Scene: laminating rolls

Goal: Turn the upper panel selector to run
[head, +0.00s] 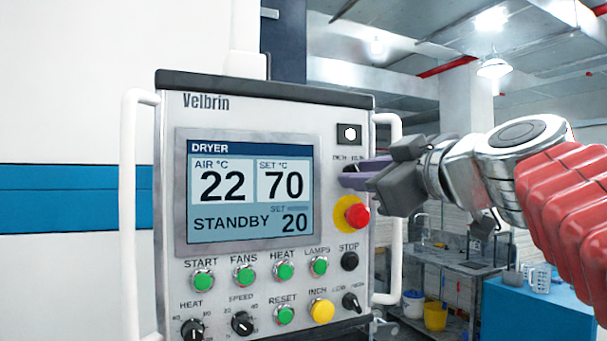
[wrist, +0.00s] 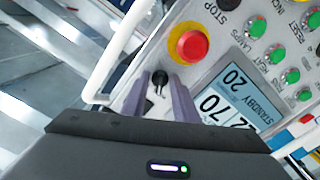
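The upper panel selector is a small black knob (wrist: 160,77) beside the red stop button in the wrist view. In the head view my gripper hides it; only part of its label, reading roughly "INCH RUN", shows above the fingers. My gripper (head: 346,175) reaches in from the right to the panel face. In the wrist view its two purple fingers (wrist: 161,92) stand apart, one on each side of the knob, with a gap visible between them. I cannot tell whether they touch it. The knob's pointing direction is unclear. The control panel (head: 165,250) display (head: 250,190) reads STANDBY.
A red mushroom button (head: 357,215) on a yellow disc sits just below my fingers. White handles (head: 130,210) flank the panel. Green buttons, a yellow button (head: 321,311) and a lower black selector (head: 351,302) are below. A blue-topped table (head: 535,310) stands at the right.

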